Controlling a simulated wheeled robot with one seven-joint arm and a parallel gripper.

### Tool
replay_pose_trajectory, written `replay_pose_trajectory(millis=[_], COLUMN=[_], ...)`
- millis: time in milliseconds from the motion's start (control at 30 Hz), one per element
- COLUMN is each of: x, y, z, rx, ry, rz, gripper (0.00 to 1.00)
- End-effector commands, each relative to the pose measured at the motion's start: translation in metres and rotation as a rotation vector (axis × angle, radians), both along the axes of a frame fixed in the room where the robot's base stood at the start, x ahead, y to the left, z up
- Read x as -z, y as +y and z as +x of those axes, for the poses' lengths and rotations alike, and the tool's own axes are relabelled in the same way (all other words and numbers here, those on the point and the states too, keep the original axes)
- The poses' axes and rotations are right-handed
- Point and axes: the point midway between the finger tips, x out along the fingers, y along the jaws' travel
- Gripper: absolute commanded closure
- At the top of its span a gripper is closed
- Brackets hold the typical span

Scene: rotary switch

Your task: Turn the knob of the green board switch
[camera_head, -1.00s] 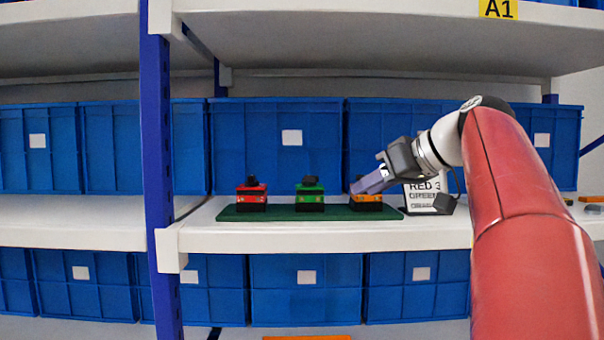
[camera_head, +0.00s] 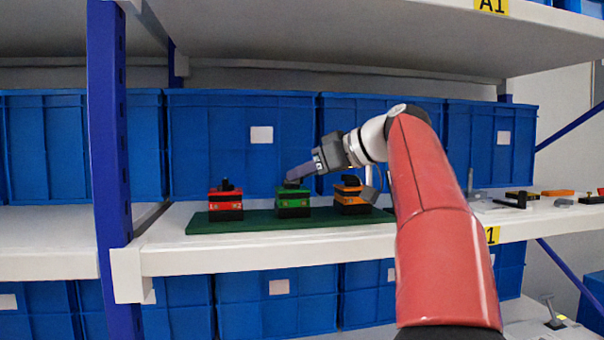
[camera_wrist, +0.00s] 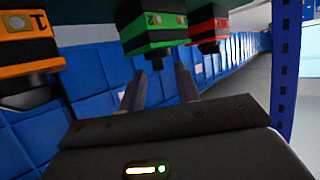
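The green switch (camera_head: 293,202) stands in the middle of a row of three on a dark green board (camera_head: 260,222) on the shelf. Its black knob (camera_head: 292,185) is on top. My gripper (camera_head: 290,177) reaches in from the right, with its fingertips at the knob. In the wrist view, which is upside down, the green switch (camera_wrist: 153,25) hangs at the top with its knob (camera_wrist: 157,62) between the two finger ends. My fingers (camera_wrist: 160,72) are apart with a gap showing; I cannot tell whether either touches the knob.
The red switch (camera_head: 225,203) stands left of the green one and the orange switch (camera_head: 352,199) close on its right, under my wrist. Blue bins (camera_head: 225,140) stand behind. A blue upright (camera_head: 108,130) is at the left. Loose tools (camera_head: 520,198) lie at the right.

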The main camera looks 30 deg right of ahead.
Motion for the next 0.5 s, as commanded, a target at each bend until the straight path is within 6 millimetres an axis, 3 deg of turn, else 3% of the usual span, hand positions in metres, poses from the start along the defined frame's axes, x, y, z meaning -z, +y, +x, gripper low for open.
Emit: replay_pose_trajectory(millis=[367,500], x=[0.0034,0.0033], y=[0.004,0.004], z=[0.0071,0.007], rx=[0.0,0.0], ry=[0.0,0.0], rz=[0.0,0.0], gripper=[0.67,0.84])
